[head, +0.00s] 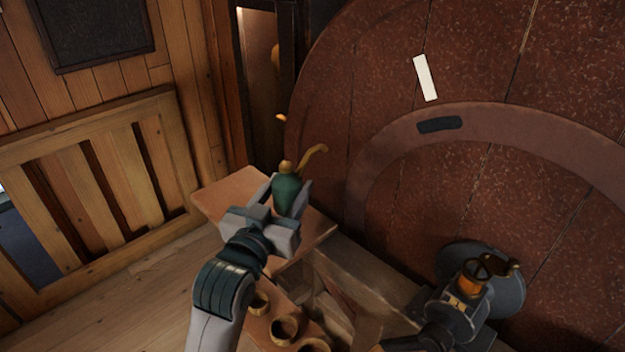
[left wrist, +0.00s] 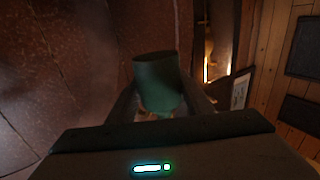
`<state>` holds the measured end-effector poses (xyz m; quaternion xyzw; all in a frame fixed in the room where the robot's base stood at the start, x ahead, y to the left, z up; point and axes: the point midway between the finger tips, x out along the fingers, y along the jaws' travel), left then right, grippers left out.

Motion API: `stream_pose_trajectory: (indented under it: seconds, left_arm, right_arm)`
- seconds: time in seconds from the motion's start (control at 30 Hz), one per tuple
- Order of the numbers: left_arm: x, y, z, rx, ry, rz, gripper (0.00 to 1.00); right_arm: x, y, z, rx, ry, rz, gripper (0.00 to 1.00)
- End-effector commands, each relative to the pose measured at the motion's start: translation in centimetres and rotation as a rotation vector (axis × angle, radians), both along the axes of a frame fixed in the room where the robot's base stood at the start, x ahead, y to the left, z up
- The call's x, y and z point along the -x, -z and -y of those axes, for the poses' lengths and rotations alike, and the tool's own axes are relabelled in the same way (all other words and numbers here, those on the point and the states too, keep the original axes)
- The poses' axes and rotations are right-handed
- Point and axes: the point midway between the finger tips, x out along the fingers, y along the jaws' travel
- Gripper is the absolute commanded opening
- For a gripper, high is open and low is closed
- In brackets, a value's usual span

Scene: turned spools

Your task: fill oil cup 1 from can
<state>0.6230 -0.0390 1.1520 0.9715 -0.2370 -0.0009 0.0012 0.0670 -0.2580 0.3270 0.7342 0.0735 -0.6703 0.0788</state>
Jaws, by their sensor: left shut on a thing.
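A green oil can (head: 287,193) with a brass cap and a curved brass spout (head: 314,156) is held by my left gripper (head: 288,198). The gripper is shut on the can's body and the can looks roughly upright in the head view. In the left wrist view the green can (left wrist: 158,85) sits between the fingers; its spout does not show there. An amber oil cup (head: 468,289) with brass fittings stands on a grey bearing at lower right, well apart from the can. No number is legible on it. My right gripper is not in view.
A huge reddish-brown wheel (head: 400,80) fills the back and right. A wooden bench top (head: 235,190) lies beneath the can. Several round wooden pieces (head: 286,328) stand lower down, beside my left arm. A slatted wooden railing (head: 95,155) stands at left, with clear floor before it.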

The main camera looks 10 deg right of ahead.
Motion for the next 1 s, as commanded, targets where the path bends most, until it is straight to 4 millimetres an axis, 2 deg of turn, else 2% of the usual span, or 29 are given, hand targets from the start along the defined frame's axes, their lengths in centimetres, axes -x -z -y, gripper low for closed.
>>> stream_pose_trajectory:
  seconds: [0.03,0.17,0.3,0.5,0.6,0.7,1.0]
  left_arm:
    - [0.2,1.0,-1.8,0.002,-0.035,-0.003,0.2]
    - [0.8,3.3,-7.0,0.0,-0.137,-0.004,0.2]
    - [2.2,5.8,-13.0,0.0,-0.257,-0.004,0.2]
    - [4.9,8.3,-20.1,-0.002,-0.396,-0.003,0.2]
    - [6.0,8.9,-22.3,-0.001,-0.441,0.0,0.2]
    - [6.7,9.2,-23.6,0.0,-0.467,0.002,0.2]
    - [7.0,9.4,-24.3,0.002,-0.48,0.002,0.2]
  right_arm:
    - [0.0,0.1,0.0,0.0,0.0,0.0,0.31]
    - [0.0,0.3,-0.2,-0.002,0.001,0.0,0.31]
    - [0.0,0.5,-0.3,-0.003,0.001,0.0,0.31]
    - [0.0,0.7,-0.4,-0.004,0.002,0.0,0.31]
    - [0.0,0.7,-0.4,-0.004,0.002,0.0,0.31]
    - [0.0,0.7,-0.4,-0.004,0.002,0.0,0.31]
    - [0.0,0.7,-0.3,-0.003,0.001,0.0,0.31]
